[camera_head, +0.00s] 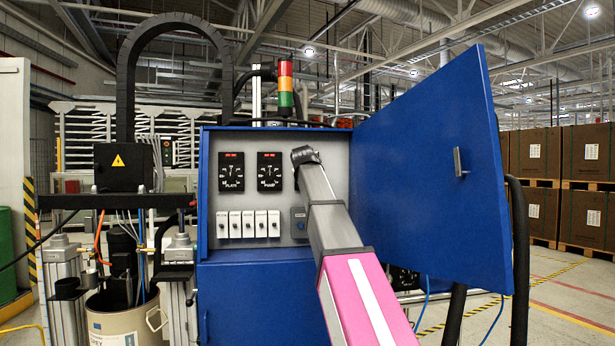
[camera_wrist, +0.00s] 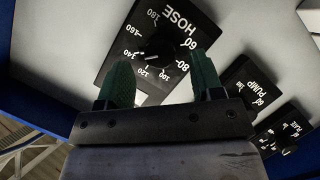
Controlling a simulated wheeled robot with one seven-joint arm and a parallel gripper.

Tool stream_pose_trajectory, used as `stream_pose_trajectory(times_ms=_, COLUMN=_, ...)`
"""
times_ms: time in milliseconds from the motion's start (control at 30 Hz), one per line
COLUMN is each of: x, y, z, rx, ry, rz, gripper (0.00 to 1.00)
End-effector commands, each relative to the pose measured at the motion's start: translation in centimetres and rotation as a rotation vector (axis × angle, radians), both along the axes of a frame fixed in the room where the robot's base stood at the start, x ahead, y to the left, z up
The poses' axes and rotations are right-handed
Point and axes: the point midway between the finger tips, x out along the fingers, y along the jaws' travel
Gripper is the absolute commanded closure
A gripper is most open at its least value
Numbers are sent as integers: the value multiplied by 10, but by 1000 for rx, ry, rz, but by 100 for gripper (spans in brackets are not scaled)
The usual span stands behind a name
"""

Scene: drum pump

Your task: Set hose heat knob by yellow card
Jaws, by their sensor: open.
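The hose heat dial (camera_wrist: 176,22) is a black plate marked HOSE with white numbers, and it fills the top middle of the wrist view. Its dark knob (camera_wrist: 159,48) sits among the numbers; its exact pointing is hard to read. My gripper (camera_wrist: 162,60) is open, its two green fingers to either side of the knob; I cannot tell whether they touch it. In the head view my gripper (camera_head: 305,156) is at the panel, right of the pump dial (camera_head: 270,172), and hides the hose dial. I see no yellow card in either view.
The plate dial (camera_head: 231,172) is left of the pump dial. Several white switches (camera_head: 248,224) sit below, beside a small grey-blue switch box (camera_head: 298,222). The blue cabinet door (camera_head: 430,160) stands open to the right of my arm. A signal tower (camera_head: 285,85) is above.

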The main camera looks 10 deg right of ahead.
Motion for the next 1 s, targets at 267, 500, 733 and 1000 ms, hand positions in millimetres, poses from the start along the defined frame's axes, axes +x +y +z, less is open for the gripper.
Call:
stream_pose_trajectory(times_ms=267, x=-52, y=11, z=17, rx=0, ry=-1, rz=0, gripper=40)
stream_pose_trajectory(times_ms=500, x=-77, y=18, z=26, rx=0, ry=1, rz=-1, gripper=40)
stream_pose_trajectory(times_ms=733, x=-82, y=19, z=28, rx=0, ry=2, rz=-1, gripper=40)
stream_pose_trajectory(times_ms=1000, x=-81, y=19, z=28, rx=0, ry=1, rz=-1, gripper=40)
